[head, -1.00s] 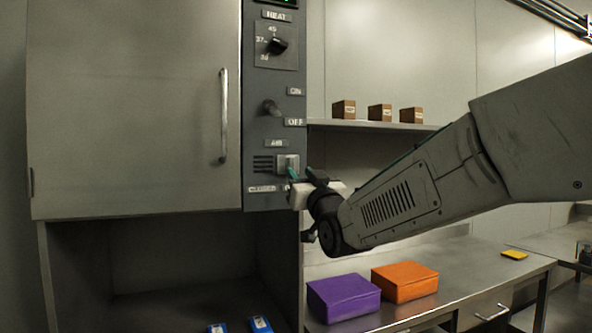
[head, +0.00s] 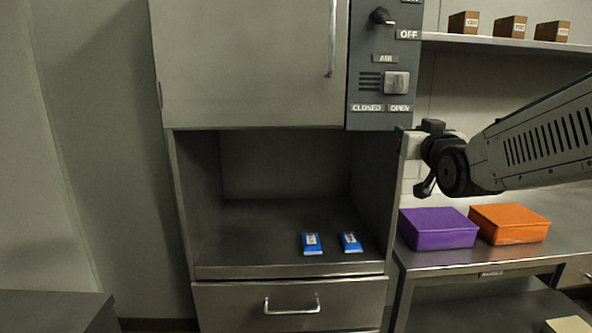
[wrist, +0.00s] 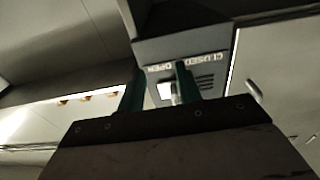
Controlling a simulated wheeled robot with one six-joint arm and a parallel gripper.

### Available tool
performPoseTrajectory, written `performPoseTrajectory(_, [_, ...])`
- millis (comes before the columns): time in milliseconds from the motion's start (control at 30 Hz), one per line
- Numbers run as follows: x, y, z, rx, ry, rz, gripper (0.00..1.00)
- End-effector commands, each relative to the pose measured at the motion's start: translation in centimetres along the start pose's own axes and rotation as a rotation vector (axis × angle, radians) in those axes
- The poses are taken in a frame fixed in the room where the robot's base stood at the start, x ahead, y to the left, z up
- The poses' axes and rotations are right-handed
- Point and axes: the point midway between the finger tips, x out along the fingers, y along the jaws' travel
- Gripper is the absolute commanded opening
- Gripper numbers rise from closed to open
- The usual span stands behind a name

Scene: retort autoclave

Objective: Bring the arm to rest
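My gripper (head: 405,134) is at the end of my arm, which reaches in from the right in the head view. It is just below the lower right corner of the dark control panel (head: 366,118), apart from the air switch (head: 397,83). In the wrist view my gripper (wrist: 157,84) shows two green fingers with a gap between them and nothing held. The panel (wrist: 205,62) with its CLOSED and OPEN labels appears beyond the fingers there. The light switch plate sits above the OPEN label in the head view.
The autoclave door (head: 245,65) is shut. Two blue packs (head: 312,244) (head: 351,242) lie in the open bay below. A purple box (head: 438,230) and an orange box (head: 510,224) stand on the right bench under my arm. Small brown boxes (head: 510,27) line a shelf above.

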Motion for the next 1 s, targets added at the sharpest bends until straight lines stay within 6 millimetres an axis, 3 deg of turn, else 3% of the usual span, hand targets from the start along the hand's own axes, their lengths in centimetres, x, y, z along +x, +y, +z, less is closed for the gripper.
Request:
performPoseTrajectory(100, [-2.2, 0.2, 5.8, -0.002, -0.292, 0.012, 0.35])
performPoseTrajectory(167, [-4.2, 0.2, 8.3, -0.004, -0.437, 0.016, 0.35])
performPoseTrajectory(267, [-8.4, 0.1, 11.9, -0.005, -0.674, 0.020, 0.35])
performPoseTrajectory(400, [-16.1, -0.1, 15.5, -0.004, -0.995, 0.020, 0.35])
performPoseTrajectory(600, [-27.9, -0.5, 17.3, -0.004, -1.389, 0.011, 0.35])
performPoseTrajectory(733, [-34.1, -0.8, 17.1, -0.005, -1.554, 0.003, 0.35])
performPoseTrajectory(833, [-36.2, -0.9, 16.6, -0.006, -1.581, -0.002, 0.35])
performPoseTrajectory(1000, [-36.7, -1.0, 16.0, -0.008, -1.537, -0.005, 0.35])
